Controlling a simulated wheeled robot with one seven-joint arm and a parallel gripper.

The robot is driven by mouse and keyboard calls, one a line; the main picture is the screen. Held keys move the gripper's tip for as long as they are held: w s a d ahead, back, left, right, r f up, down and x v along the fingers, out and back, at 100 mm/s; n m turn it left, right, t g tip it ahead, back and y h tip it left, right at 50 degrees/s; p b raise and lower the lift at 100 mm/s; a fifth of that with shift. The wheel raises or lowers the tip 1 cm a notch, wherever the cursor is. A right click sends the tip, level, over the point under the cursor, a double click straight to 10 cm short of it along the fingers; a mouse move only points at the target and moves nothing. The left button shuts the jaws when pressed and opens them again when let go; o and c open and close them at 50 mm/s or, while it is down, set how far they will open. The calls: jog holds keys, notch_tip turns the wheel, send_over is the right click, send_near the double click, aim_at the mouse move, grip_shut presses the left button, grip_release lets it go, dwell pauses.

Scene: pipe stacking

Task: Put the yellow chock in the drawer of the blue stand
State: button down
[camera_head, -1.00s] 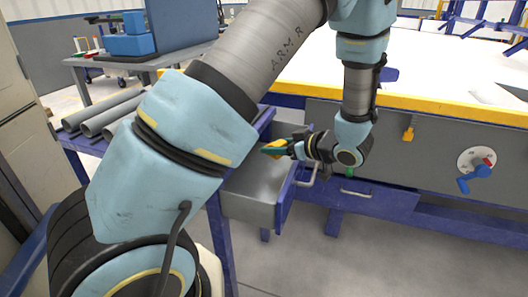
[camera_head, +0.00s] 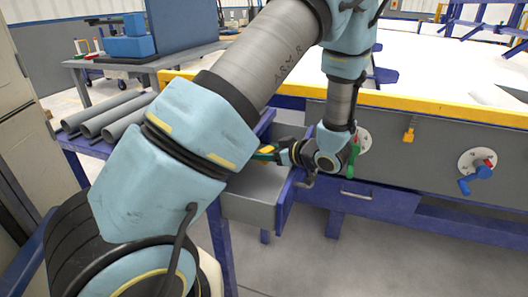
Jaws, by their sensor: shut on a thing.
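The yellow chock (camera_head: 265,150) shows as a small yellow patch at the tips of my gripper (camera_head: 268,153), partly hidden behind my upper arm link. My gripper is shut on it and points left. The chock is above the open drawer (camera_head: 252,190), apart from its floor as far as I can see. The drawer is a grey metal box with a blue front, pulled out from the blue stand (camera_head: 228,240). My arm hides part of the drawer and the stand.
Grey pipes (camera_head: 115,115) lie on top of the stand at the left. The floor in front is clear.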

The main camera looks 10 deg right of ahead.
jog(key=shift+f, duration=0.35)
jog(key=shift+c, duration=1.1)
grip_release()
jog(key=shift+s+a+f, duration=0.1)
jog(key=shift+f, duration=0.1)
jog(key=shift+r, duration=0.3)
jog(key=v, duration=0.4)
jog(key=p+v, duration=0.1)
jog(key=v, duration=0.3)
jog(key=r+v, duration=0.1)
jog(key=v, duration=0.3)
jog(key=shift+r, duration=0.15)
